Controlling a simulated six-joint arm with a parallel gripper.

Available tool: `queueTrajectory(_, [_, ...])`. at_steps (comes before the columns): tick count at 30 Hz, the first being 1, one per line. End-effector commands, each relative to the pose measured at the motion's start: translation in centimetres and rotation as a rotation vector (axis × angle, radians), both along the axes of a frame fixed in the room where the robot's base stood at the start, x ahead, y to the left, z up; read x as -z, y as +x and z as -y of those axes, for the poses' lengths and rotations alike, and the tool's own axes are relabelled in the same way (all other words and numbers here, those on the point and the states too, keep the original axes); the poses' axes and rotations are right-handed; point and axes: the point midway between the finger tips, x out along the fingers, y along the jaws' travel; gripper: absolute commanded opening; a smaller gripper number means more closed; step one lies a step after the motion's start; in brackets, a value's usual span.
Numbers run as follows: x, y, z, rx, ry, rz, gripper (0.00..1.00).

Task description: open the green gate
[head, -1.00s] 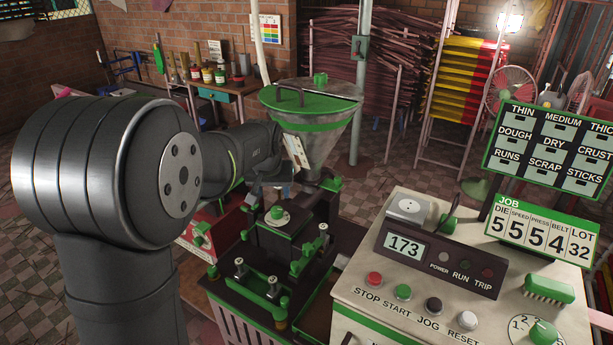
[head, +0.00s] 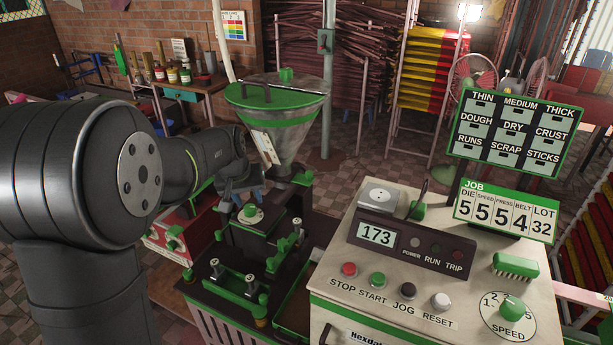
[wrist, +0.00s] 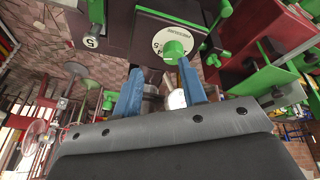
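The extruder has a cone hopper (head: 280,138) with a green-rimmed lid. A green piece (head: 303,178) sits at the hopper's throat; I cannot tell whether it is the gate. My gripper (head: 245,182) is just left of the throat, partly hidden by my arm and the hopper's tag. In the wrist view, its two blue fingers (wrist: 160,95) stand apart, with no thing clearly clamped between them. A white dial with a green knob (wrist: 173,48) lies just beyond the fingertips. Dark and pale metal parts show between the fingers; contact is unclear.
The control console (head: 400,260) stands to the right, with buttons and a speed knob. Job signs (head: 505,210) rise behind it. Green-handled clamps (head: 233,282) sit on the extruder's front. A workbench (head: 185,85) with jars is at the back left.

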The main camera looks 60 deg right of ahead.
Motion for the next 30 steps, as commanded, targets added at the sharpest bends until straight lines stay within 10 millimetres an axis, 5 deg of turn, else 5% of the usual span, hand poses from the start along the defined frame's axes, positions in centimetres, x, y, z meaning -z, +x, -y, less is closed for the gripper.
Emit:
queueTrajectory(6, [4.2,-3.0,-0.9,-0.107,-0.038,-0.341,0.38])
queueTrajectory(12, [5.8,-4.9,-0.6,-0.238,-0.130,-0.644,0.38])
queueTrajectory(23, [5.9,-6.2,1.8,-0.628,-0.264,-1.182,0.38])
queueTrajectory(30, [5.3,-5.5,3.9,-1.046,-0.263,-1.689,0.38])
